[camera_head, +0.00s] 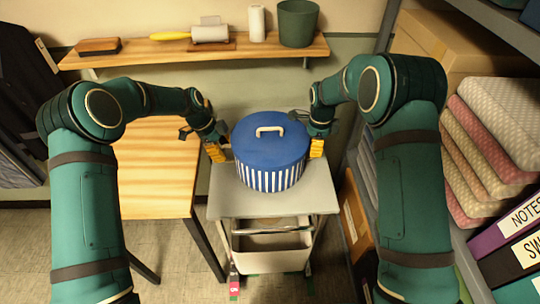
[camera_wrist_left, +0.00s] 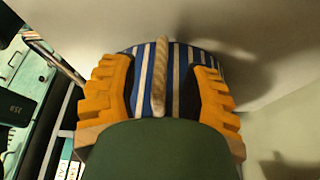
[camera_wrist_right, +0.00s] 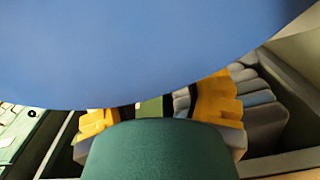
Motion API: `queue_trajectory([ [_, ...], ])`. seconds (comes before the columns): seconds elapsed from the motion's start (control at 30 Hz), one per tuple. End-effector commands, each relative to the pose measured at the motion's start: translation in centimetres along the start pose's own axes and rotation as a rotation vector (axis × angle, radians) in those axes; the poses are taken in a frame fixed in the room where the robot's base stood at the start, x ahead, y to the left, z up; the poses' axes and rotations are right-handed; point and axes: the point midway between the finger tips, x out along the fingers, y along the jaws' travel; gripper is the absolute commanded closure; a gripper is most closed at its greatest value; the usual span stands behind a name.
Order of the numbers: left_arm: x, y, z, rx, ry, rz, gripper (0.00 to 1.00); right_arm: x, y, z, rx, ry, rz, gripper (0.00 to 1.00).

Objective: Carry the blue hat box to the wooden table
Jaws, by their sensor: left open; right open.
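The blue hat box (camera_head: 271,150) has a blue lid, a cream top handle (camera_head: 270,130) and blue-and-white striped sides. It stands upright on a grey-topped cart (camera_head: 235,203). My left gripper (camera_head: 214,152) is open at the box's left side; in the left wrist view its fingers (camera_wrist_left: 165,90) stand either side of a tan upright side handle (camera_wrist_left: 160,75), before the stripes. My right gripper (camera_head: 316,148) is open at the box's right side. In the right wrist view the lid (camera_wrist_right: 140,50) hides much between its fingers (camera_wrist_right: 155,108). The wooden table (camera_head: 150,180) is left of the cart.
The visible wooden tabletop is bare. A wall shelf (camera_head: 150,52) behind holds a brush, a roller, a white cylinder and a green pot (camera_head: 298,23). Shelving on the right, with folded cloths (camera_head: 480,150) and binders (camera_head: 515,240), stands close to my right arm.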

Motion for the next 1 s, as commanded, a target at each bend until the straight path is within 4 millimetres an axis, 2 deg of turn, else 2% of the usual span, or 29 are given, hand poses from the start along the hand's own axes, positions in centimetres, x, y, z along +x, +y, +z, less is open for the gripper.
queue_trajectory([
  [0.17, 0.84, 0.01, -0.01, 0.000, 0.000, 0.000, 0.53, 0.77, -0.02, 0.04, 0.000, -0.001, -0.001, 0.52],
  [0.47, 0.87, 0.00, -0.02, 0.001, 0.000, 0.000, 0.54, 0.83, -0.02, 0.03, 0.000, -0.001, -0.001, 0.52],
  [0.5, 0.87, 0.00, -0.02, 0.001, 0.000, 0.000, 0.68, 0.83, -0.02, 0.03, 0.000, -0.001, -0.001, 0.66],
  [0.6, 0.85, -0.01, -0.02, 0.001, 0.000, 0.000, 1.00, 0.82, -0.02, 0.03, 0.000, -0.001, -0.001, 1.00],
  [1.0, 0.79, -0.03, -0.09, 0.001, 0.001, -0.001, 1.00, 0.72, -0.05, 0.05, 0.000, -0.002, -0.002, 1.00],
])
